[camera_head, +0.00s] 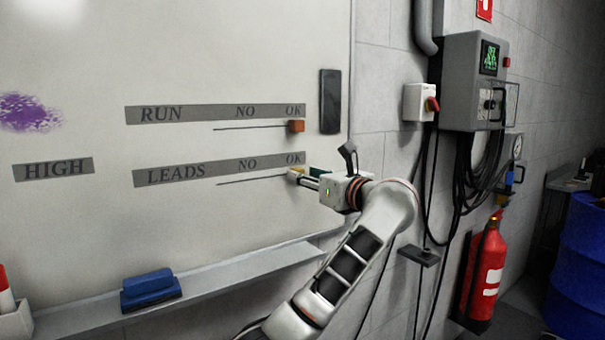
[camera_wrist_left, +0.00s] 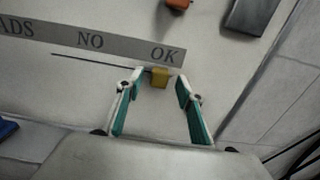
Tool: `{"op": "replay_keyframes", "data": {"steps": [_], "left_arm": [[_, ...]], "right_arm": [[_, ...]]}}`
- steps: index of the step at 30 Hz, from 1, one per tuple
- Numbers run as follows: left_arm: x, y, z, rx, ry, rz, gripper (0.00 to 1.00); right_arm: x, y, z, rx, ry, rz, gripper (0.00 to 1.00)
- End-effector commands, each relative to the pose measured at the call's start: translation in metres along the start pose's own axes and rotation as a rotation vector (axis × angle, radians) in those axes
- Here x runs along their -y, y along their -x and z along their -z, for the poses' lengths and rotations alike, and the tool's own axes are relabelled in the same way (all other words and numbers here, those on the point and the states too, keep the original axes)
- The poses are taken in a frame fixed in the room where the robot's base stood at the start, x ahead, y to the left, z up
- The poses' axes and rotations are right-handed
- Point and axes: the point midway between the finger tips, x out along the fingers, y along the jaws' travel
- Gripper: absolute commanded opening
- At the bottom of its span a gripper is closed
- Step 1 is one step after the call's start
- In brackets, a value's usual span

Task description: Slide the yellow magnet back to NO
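The yellow magnet (camera_wrist_left: 160,76) sits on the whiteboard at the right end of the LEADS row's thin dark line, under OK. In the head view the yellow magnet (camera_head: 294,173) is partly covered by my gripper. My left gripper (camera_head: 304,178) reaches it from the right. In the left wrist view the left gripper's (camera_wrist_left: 160,85) green-and-white fingers are spread, one on each side of the magnet, with a gap showing on each side. The NO label (camera_wrist_left: 90,40) lies left of OK along the strip. My right gripper is not in view.
An orange magnet (camera_head: 297,126) sits under OK in the RUN row above. A dark block (camera_head: 330,101) is near the board's right edge. A blue eraser (camera_head: 151,289) lies on the ledge below. The board along the LEADS line left of the magnet is clear.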

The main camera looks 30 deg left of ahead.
Motion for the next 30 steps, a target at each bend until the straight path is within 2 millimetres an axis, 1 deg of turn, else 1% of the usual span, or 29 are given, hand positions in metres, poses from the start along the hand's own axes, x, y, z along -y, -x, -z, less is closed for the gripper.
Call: {"op": "replay_keyframes", "data": {"steps": [1,3,6,10,16,17,18,21,26,29,30], "left_arm": [[-0.001,-0.008,-0.001,0.003,0.0,-0.003,0.38],[-0.001,-0.016,-0.001,0.004,0.0,-0.003,0.38],[-0.001,-0.023,-0.001,0.003,0.0,-0.002,0.38],[0.0,-0.027,-0.001,0.001,0.0,0.0,0.38],[0.0,-0.027,0.0,0.001,0.0,0.0,0.38],[0.0,-0.027,0.0,0.001,0.0,0.0,0.32],[0.0,-0.027,0.0,0.001,0.0,0.0,0.22],[0.0,-0.027,0.0,0.001,0.0,0.0,0.0],[-0.001,-0.027,0.0,0.001,0.0,0.0,0.0],[-0.007,-0.026,-0.001,0.001,0.0,0.002,0.0],[-0.012,-0.026,-0.001,0.001,0.001,0.003,0.0]], "right_arm": [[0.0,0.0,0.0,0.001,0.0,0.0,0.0],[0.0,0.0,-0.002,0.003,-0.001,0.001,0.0],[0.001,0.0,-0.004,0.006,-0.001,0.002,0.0],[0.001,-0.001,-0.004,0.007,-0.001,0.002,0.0],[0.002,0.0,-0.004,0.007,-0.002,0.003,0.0],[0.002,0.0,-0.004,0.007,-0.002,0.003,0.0],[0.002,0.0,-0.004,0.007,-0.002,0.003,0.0],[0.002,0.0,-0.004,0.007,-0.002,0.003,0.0],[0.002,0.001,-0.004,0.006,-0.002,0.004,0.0],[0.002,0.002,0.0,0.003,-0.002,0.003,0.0],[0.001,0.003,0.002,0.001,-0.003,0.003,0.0]]}}
